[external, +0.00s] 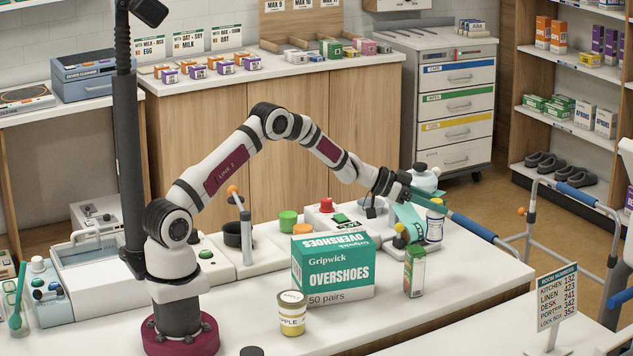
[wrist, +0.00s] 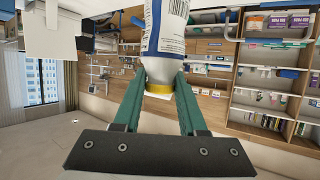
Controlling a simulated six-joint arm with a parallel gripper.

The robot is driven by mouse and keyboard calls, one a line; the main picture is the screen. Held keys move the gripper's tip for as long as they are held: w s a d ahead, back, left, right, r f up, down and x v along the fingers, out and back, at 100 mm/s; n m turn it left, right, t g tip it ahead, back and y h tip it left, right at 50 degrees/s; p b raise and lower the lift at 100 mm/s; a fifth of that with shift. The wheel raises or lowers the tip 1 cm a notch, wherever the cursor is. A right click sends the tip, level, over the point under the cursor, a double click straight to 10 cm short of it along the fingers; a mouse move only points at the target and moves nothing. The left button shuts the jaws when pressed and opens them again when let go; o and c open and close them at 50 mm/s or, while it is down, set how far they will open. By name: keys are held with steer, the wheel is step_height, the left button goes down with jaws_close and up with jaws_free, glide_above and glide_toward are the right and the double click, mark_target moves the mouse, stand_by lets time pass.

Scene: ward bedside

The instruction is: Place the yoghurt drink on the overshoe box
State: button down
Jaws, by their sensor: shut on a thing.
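The yoghurt drink is a white bottle with a blue label and a yellow band (external: 435,224), toward the right end of the white counter. In the wrist view, the bottle (wrist: 166,38) is between the two green fingers, near its narrow yellow-banded end. My gripper (external: 430,206) is shut on it. In the external view it looks upright; I cannot tell whether its base touches the counter. The overshoe box (external: 333,275), teal and white, stands on the counter left of the bottle and nearer the camera. The visible part of its top is bare.
A green and white carton (external: 414,271) stands between the box and the bottle, close to the box's right side. A yellow-labelled apple pot (external: 292,313) is in front of the box.

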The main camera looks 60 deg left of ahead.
steer(key=s+d+r, duration=0.3)
steer(key=s+r, duration=0.6)
steer(key=r, duration=0.3)
steer(key=s+d+r+n+y, duration=0.1)
steer(key=s+d+r, duration=0.1)
steer(key=s, duration=0.7)
steer(key=s+d+r, duration=0.1)
steer(key=s+r, duration=0.2)
steer(key=s, duration=0.6)
steer(key=shift+t, duration=0.3)
steer(key=shift+w+a+f, duration=0.7)
steer(key=shift+a+f, duration=0.95)
steer(key=shift+f, duration=0.3)
steer(key=shift+w+a+f, duration=0.65)
steer(key=shift+a+f, duration=1.05)
steer(key=shift+f, duration=0.25)
steer(key=shift+w+a+f, duration=0.7)
steer(key=shift+a+f, duration=0.95)
steer(key=shift+f, duration=0.3)
steer(key=shift+f, duration=0.1)
steer(key=shift+c, duration=2.3)
jaws_free()
